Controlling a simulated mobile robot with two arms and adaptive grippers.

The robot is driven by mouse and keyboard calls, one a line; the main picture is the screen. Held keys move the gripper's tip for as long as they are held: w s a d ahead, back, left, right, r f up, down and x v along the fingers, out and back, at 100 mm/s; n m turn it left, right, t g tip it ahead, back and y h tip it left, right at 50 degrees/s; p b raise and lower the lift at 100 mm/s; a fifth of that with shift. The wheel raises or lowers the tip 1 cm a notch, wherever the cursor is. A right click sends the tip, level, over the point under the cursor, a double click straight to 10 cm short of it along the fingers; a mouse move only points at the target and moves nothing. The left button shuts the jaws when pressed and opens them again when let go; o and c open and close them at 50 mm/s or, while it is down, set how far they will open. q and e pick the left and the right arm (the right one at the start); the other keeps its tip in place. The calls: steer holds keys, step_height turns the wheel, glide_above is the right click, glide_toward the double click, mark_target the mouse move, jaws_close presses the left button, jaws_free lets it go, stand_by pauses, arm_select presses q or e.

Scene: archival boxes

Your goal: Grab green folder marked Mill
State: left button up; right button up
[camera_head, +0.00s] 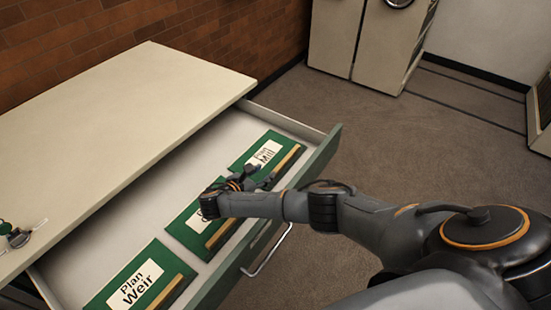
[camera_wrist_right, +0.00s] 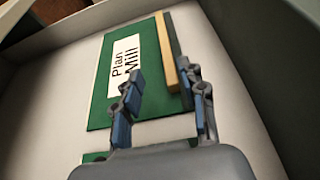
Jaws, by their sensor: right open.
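The green folder marked "Plan Mill" (camera_head: 267,152) lies flat at the far end of the open drawer (camera_head: 98,240). It has a white label and a tan strip along one edge. In the right wrist view the folder (camera_wrist_right: 149,85) lies just ahead of my right gripper (camera_wrist_right: 160,78), with the tan strip between the two spread fingers in the picture. My right gripper (camera_head: 264,177) is open and empty at the near edge of this folder; whether it touches is unclear. My left gripper is not in view.
A second green folder (camera_head: 188,234) lies partly under my right gripper, its label mostly hidden. A "Plan Weir" folder (camera_head: 140,277) lies nearest. The drawer front (camera_head: 322,160) has a metal handle (camera_head: 268,256). The cabinet top (camera_head: 110,110) is mostly bare, with a small unclear object (camera_head: 17,238) at left.

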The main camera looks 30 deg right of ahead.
mark_target(285, 159)
steer(key=x, duration=0.3)
steer(key=shift+d, duration=0.2)
steer(key=x, duration=0.2)
steer(key=shift+w+d+f+b, duration=0.1)
steer(key=shift+d+f+b, duration=0.05)
steer(key=shift+d+b, duration=0.15)
steer(key=shift+w+d+f, duration=0.1)
steer(key=shift+d+f, duration=0.05)
steer(key=shift+d, duration=0.05)
steer(key=d, duration=0.2)
steer(key=shift+w+d+p, duration=0.15)
steer(key=shift+d+p, duration=0.15)
steer(key=shift+d, duration=0.1)
steer(key=x, duration=0.2)
steer(key=shift+w+d+f+b, duration=0.1)
steer(key=shift+d+b, duration=0.25)
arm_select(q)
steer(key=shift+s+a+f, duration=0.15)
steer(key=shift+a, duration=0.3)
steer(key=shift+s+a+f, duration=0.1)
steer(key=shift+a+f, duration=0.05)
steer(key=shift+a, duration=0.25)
arm_select(e)
steer(key=shift+c, duration=0.8)
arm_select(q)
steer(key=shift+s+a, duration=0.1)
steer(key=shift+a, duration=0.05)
arm_select(e)
jaws_close()
